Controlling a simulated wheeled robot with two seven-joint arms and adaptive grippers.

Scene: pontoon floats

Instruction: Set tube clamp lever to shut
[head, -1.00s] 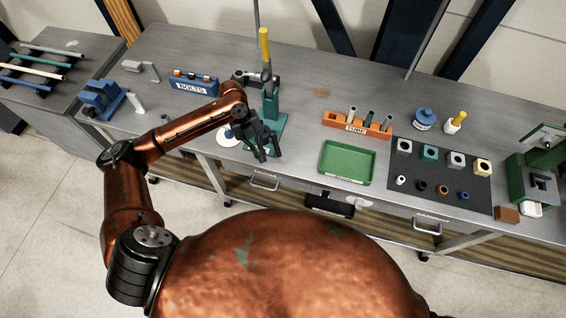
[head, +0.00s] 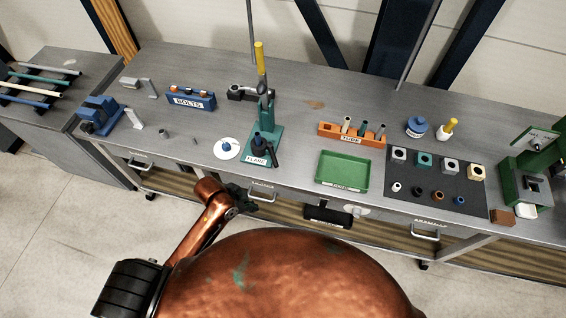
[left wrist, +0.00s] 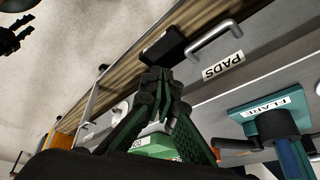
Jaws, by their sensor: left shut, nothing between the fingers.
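The teal tool labelled FLARE (head: 266,133) stands on the bench. A lever with a yellow handle (head: 260,58) stands upright at its top, and a dark piece (head: 262,150) sits low on it. I cannot tell which part is the tube clamp lever. The teal base also shows at the right of the left wrist view (left wrist: 242,116). My left gripper (head: 246,207) is shut and empty, low in front of the bench's front edge and apart from the tool. Its closed fingers fill the middle of the left wrist view (left wrist: 160,76).
A green tray (head: 343,172), an orange tube rack (head: 352,134) and a dark mat (head: 438,190) of small parts lie to the right. A blue BOLTS rack (head: 190,100) and a white disc (head: 227,149) are left. Drawer handles (head: 262,194) stick out below the bench edge.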

